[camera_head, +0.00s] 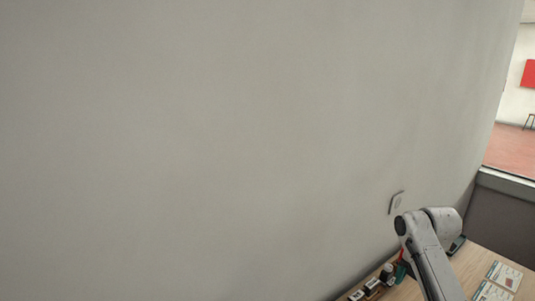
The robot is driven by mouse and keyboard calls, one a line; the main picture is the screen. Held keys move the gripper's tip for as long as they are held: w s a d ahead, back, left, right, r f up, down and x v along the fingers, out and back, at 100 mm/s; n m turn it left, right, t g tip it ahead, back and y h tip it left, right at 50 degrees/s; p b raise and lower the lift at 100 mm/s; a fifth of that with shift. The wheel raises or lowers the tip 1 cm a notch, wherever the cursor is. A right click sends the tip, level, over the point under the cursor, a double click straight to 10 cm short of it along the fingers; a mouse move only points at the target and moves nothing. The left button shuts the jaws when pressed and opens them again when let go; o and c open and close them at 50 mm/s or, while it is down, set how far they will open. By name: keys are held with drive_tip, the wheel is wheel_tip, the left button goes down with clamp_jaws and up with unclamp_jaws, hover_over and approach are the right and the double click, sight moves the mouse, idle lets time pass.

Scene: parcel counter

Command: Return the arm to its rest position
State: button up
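My arm (428,252) shows at the lower right, reaching up from the bottom edge to a bent grey joint. It stands in front of the wall and over a wooden counter (465,272). I cannot make out my gripper or its fingers in this view, so what it may hold is hidden.
Small dark and white items (372,285) sit along the counter's wall side, left of my arm. Printed cards (505,275) lie on the right. A curved pale wall (200,150) fills most of the view, with a small switch plate (396,202) near my arm.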

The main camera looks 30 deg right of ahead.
drive_tip(key=w+a+f+m, duration=0.2)
drive_tip(key=a+f+m, duration=0.3)
drive_tip(key=a, duration=0.9)
drive_tip(key=s+a+f+m, duration=0.2)
drive_tip(key=s+a+m, duration=0.1)
drive_tip(key=a, duration=0.3)
drive_tip(key=s+a+f+m, duration=0.2)
drive_tip(key=s+a+m, duration=0.1)
drive_tip(key=s+a, duration=0.2)
drive_tip(key=s+a+f+m, duration=0.3)
drive_tip(key=s+a, duration=0.2)
drive_tip(key=a, duration=0.2)
drive_tip(key=shift+a+f+t+y, duration=0.1)
drive_tip(key=shift+a+t+y, duration=0.2)
drive_tip(key=shift+t, duration=0.1)
drive_tip(key=s+m, duration=0.1)
drive_tip(key=s, duration=0.1)
drive_tip(key=s+m, duration=0.2)
drive_tip(key=s, duration=0.1)
drive_tip(key=s+r+m+h, duration=0.1)
drive_tip(key=s, duration=0.1)
drive_tip(key=shift+s+a+r+m, duration=0.1)
drive_tip(key=shift+s+m, duration=0.2)
drive_tip(key=shift+s, duration=0.25)
drive_tip(key=shift+c, duration=0.3)
